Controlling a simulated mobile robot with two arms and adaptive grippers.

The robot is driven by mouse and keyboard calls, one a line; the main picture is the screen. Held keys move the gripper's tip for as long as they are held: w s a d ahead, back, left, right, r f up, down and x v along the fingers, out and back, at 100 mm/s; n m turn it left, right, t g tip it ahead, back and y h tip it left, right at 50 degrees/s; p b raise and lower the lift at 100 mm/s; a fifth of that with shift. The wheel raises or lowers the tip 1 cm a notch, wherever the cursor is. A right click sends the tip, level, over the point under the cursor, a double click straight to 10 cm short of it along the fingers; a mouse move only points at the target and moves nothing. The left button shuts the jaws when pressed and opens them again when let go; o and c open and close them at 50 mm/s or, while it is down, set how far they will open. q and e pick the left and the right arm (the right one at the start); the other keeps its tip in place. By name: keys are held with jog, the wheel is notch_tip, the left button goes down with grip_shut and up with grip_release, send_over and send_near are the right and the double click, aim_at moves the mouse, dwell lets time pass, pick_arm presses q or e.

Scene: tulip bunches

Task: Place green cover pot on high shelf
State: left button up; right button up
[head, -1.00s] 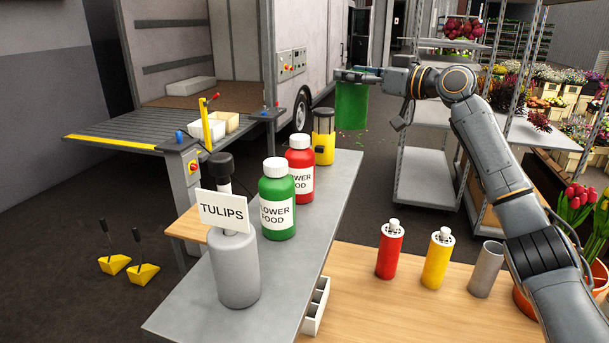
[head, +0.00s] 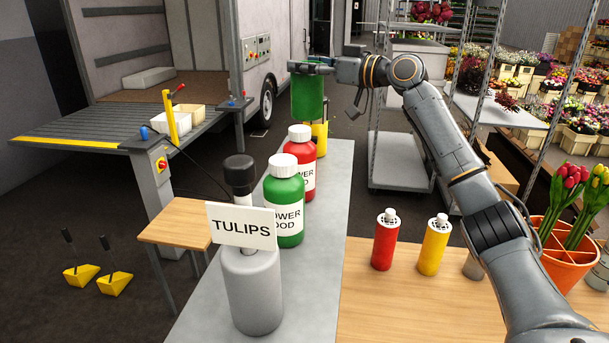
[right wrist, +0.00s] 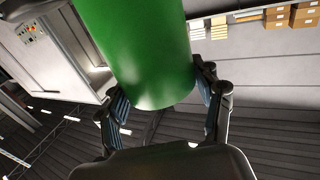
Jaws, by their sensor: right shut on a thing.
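The green cover pot (head: 307,98) is held in the air by my right gripper (head: 312,67), above the far end of the grey narrow table. In the right wrist view the green pot (right wrist: 145,50) sits between the two fingers of my right gripper (right wrist: 163,92), which are shut on it. In the head view the pot hangs upright in front of the truck's rear corner and partly covers the yellow object behind it. A wheeled rack (head: 398,160) with shelves stands to the right, behind my right arm. My left gripper is not in view.
The grey table (head: 325,215) bears a green bottle (head: 285,205), a red bottle (head: 300,155) and a grey bottle with a TULIPS sign (head: 240,227). A red canister (head: 385,240) and yellow canister (head: 433,245) stand on the wooden table. Tulips (head: 572,200) stand at right.

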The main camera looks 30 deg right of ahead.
aim_at(321, 112)
jog(key=shift+s+d+f+b, duration=0.15)
jog(key=shift+s+f+b, duration=0.1)
jog(key=shift+f, duration=0.3)
jog(key=shift+s+d+f+b, duration=0.1)
jog(key=shift+f+b, duration=0.15)
jog(key=shift+f, duration=0.3)
notch_tip(321, 112, down, 2)
jog(key=shift+w+a+f+b, duration=0.1)
jog(key=shift+w+b, duration=0.05)
jog(key=shift+b, duration=0.3)
notch_tip(321, 112, down, 6)
jog(key=shift+r+p, duration=0.15)
jog(key=shift+p, duration=0.55)
notch_tip(321, 112, down, 4)
jog(key=shift+f+p, duration=0.15)
jog(key=shift+p, duration=0.3)
jog(key=shift+f, duration=0.1)
jog(key=o, duration=1.6)
